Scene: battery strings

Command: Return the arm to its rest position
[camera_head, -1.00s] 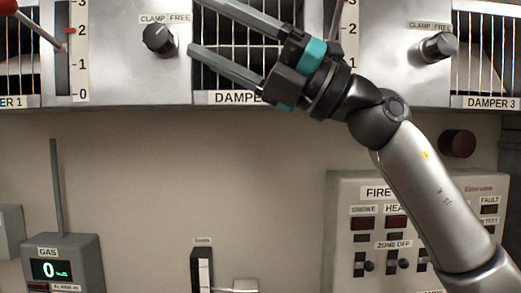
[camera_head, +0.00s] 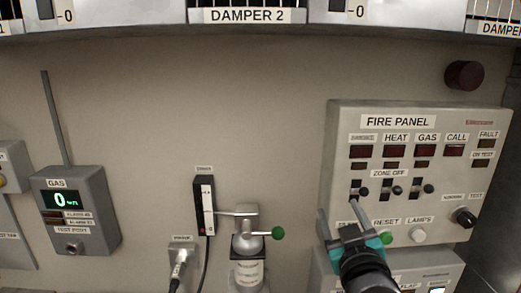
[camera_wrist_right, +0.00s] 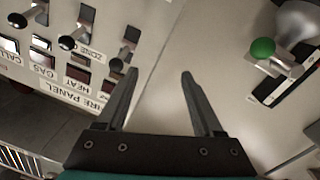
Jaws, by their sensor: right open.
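My right gripper (camera_head: 340,222) shows at the lower right of the head view, in front of the lower left part of the fire panel. Its dark wrist and teal band are below the fingers. In the right wrist view the two fingers of the gripper (camera_wrist_right: 158,75) are spread apart with nothing between them. The fire panel (camera_wrist_right: 62,95) lies to the left of the fingers there, and the beige wall (camera_wrist_right: 170,35) shows between them. My left gripper is in neither view.
The fire panel (camera_head: 400,112) has switches and knobs close to the gripper. A metal fitting with a green-tipped lever (camera_head: 246,244) stands left of it, beside a black gauge (camera_head: 204,206). A gas box (camera_head: 75,212) hangs at far left. Damper 2 (camera_head: 247,16) is at the top. The middle wall is bare.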

